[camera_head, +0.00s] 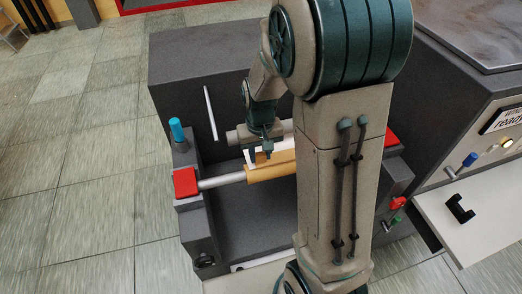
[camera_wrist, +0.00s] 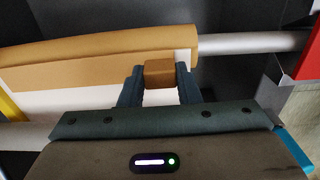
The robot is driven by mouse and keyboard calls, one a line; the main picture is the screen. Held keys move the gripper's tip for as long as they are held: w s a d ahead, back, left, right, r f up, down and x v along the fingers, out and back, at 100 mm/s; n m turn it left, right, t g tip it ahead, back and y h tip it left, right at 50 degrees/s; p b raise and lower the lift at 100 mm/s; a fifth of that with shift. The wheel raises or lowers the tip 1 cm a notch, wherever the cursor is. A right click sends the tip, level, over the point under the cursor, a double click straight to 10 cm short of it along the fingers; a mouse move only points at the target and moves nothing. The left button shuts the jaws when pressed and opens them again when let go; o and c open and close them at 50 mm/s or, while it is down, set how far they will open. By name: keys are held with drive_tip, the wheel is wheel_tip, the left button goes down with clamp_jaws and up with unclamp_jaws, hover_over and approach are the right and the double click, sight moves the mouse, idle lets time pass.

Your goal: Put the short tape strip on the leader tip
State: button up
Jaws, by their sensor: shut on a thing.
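My gripper (camera_head: 265,152) is low over the roller unit, and its fingers also show in the wrist view (camera_wrist: 160,82). It is shut on a small brown-orange block-like piece, which I take to be the short tape strip (camera_wrist: 159,74). The piece lies against the near side of a tan roll (camera_wrist: 90,50), over or close to a white sheet (camera_wrist: 70,105), perhaps the leader. I cannot tell whether it touches either. The tan roll also shows in the head view (camera_head: 270,172), on a grey shaft (camera_head: 222,181). My arm hides the roll's right part.
A red block (camera_head: 185,182) holds the shaft's left end, with a blue knob (camera_head: 177,129) behind it. A pale bar (camera_head: 210,112) stands on the dark back panel. At right are a machine with a ready sign (camera_head: 508,122) and a white tray (camera_head: 490,215) with a black handle.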

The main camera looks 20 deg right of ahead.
drive_tip(key=shift+f, duration=0.25)
drive_tip(key=o, duration=1)
drive_tip(key=shift+r, duration=0.1)
drive_tip(key=shift+c, duration=0.2)
drive_tip(key=shift+r, duration=0.15)
wheel_tip(320, 180, up, 11)
drive_tip(key=s+r+t, duration=0.2)
drive_tip(key=s+t, duration=0.1)
drive_tip(key=s, duration=1.1)
drive_tip(key=shift+s+r+t+b, duration=0.2)
drive_tip(key=shift+r+t+b, duration=0.1)
drive_tip(key=shift+b, duration=0.1)
drive_tip(key=shift+d, duration=0.1)
